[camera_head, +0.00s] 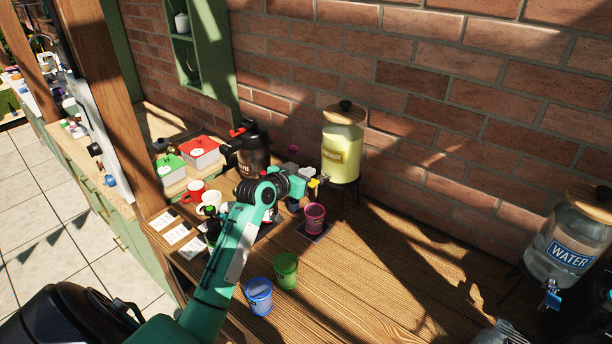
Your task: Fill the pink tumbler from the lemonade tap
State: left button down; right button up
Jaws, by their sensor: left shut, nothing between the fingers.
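The lemonade dispenser (342,152), a yellow jar with a wooden lid, stands on a dark stand against the brick wall. My left gripper (317,182) is shut and empty at the front of the dispenser, by its tap. The gripper largely hides the tap, and I cannot tell whether they touch. The pink tumbler (314,218) stands upright on a dark mat (325,232), just below my left gripper. Its fill level is too small to tell. My right gripper is not in view.
A green tumbler (286,270) and a blue tumbler (259,295) stand nearer the front. A water dispenser (568,250) is at the right. A dark dispenser (250,150), mugs (193,191) and cards stand left. The table's (400,290) middle right is clear.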

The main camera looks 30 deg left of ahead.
aim_at(316, 181)
pick_arm(q)
notch_tip(316, 181, down, 3)
jog(key=shift+s+r+p, duration=0.15)
jog(key=shift+p, duration=0.2)
jog(key=f+t+b, duration=0.1)
jog(key=b, duration=0.3)
jog(key=f+t+b, duration=0.1)
jog(key=b, duration=0.3)
jog(key=f+t+b, duration=0.1)
jog(key=b, duration=0.4)
jog(key=shift+s+f+t, duration=0.1)
jog(key=shift+s+t, duration=0.2)
jog(key=shift+r, duration=0.2)
dwell(0.3)
